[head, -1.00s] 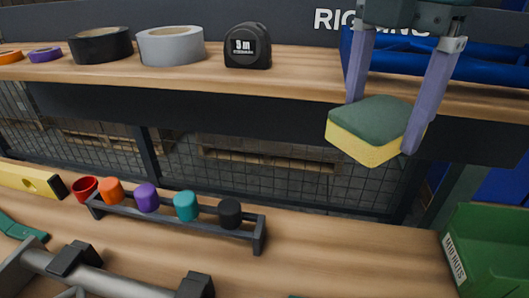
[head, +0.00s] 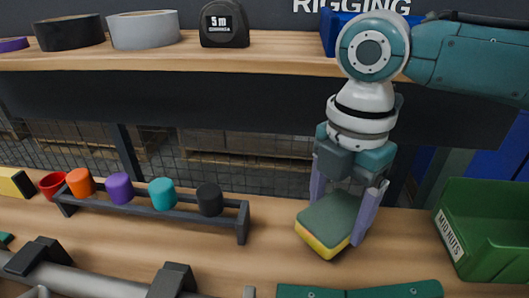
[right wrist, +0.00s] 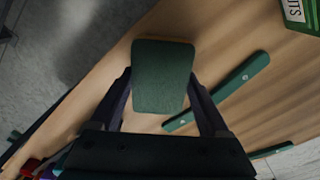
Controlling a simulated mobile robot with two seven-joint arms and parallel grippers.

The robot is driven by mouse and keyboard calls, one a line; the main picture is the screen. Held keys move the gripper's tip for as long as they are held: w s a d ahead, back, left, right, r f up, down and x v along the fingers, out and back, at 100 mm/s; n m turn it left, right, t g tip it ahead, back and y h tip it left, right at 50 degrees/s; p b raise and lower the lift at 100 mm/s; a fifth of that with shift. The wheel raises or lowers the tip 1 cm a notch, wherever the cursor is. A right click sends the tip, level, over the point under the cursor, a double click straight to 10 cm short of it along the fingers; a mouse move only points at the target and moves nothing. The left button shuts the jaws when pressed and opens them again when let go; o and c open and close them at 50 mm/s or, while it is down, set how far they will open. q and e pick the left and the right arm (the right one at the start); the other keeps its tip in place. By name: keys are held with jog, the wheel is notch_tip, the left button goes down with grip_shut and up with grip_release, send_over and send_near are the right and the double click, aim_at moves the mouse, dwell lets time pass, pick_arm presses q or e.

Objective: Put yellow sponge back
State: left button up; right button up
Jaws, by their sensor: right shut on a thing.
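The yellow sponge (head: 325,243) has a dark green top and a yellow side. It is in the right-centre of the head view, low over the wooden bench; I cannot tell whether it touches the bench. My right gripper (head: 340,222) comes from above and is shut on the sponge, one finger on each side. In the right wrist view the sponge's green face (right wrist: 163,78) shows between the two fingers (right wrist: 162,100). My left gripper is not in view.
A green bin (head: 490,225) labelled M10 nuts stands at right. A rack (head: 150,212) with coloured caps stands left of the sponge. A green flat bar (head: 360,290) lies in front. The shelf (head: 270,52) above holds a tape measure (head: 224,24) and tape rolls (head: 145,30).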

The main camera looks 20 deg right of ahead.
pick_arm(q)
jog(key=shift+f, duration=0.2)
pick_arm(e)
jog(key=shift+f, duration=0.6)
jog(key=shift+r, duration=0.1)
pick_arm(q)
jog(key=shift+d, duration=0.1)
pick_arm(e)
jog(key=shift+f, duration=0.2)
jog(key=o, duration=1)
jog(key=shift+o, duration=0.2)
